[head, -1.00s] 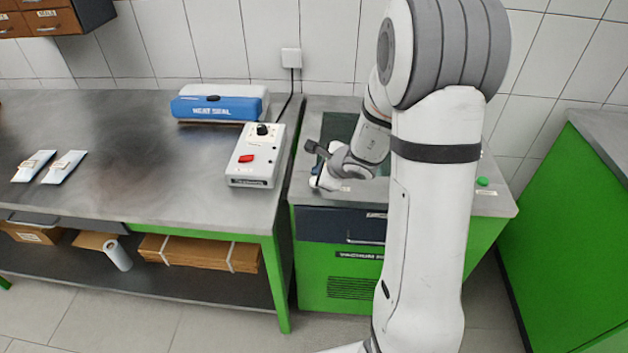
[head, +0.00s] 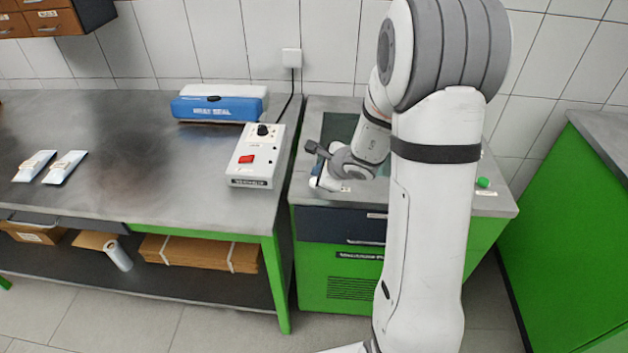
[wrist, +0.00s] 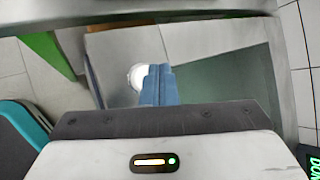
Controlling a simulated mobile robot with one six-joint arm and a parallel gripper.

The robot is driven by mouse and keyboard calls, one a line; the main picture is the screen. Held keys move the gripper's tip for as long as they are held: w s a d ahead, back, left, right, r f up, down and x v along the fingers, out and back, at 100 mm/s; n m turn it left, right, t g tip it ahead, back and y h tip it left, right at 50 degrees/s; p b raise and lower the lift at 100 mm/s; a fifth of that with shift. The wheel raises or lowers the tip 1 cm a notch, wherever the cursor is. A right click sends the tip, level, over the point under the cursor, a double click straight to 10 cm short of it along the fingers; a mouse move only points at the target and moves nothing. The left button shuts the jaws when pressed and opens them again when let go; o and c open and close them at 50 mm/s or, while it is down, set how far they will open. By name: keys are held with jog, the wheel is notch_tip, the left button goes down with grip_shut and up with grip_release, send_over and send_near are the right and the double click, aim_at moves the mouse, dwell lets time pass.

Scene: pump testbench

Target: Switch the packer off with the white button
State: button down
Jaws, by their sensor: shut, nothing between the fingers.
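The packer (head: 350,265) is a green cabinet with a dark front panel and a grey top, right of the workbench. In the wrist view the round white button (wrist: 136,77) sits on its grey top, left of a dark greenish recessed panel (wrist: 225,95). My gripper (wrist: 160,70) is shut and empty, its blue fingertips just right of the button and partly covering its edge. I cannot tell whether they touch it.
A green button (head: 483,182) is on the packer top's right side. A control box (head: 256,157) with a red switch and black knob stands on the bench to the left. The blue heat sealer (head: 220,104) stands behind it. A green cabinet (head: 570,220) stands at right.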

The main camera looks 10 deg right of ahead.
jog(key=shift+f, duration=0.15)
dwell(0.5)
jog(key=shift+f+b, duration=0.35)
jog(key=shift+b, duration=0.45)
jog(key=shift+f+b, duration=0.4)
jog(key=shift+b, duration=0.15)
dwell(0.3)
jog(key=shift+r, duration=0.1)
jog(key=shift+r+p, duration=0.55)
jog(key=shift+r, duration=0.25)
jog(key=shift+r, duration=0.1)
jog(key=shift+r+p, duration=2.1)
jog(key=shift+r, duration=0.8)
jog(key=shift+s, duration=0.1)
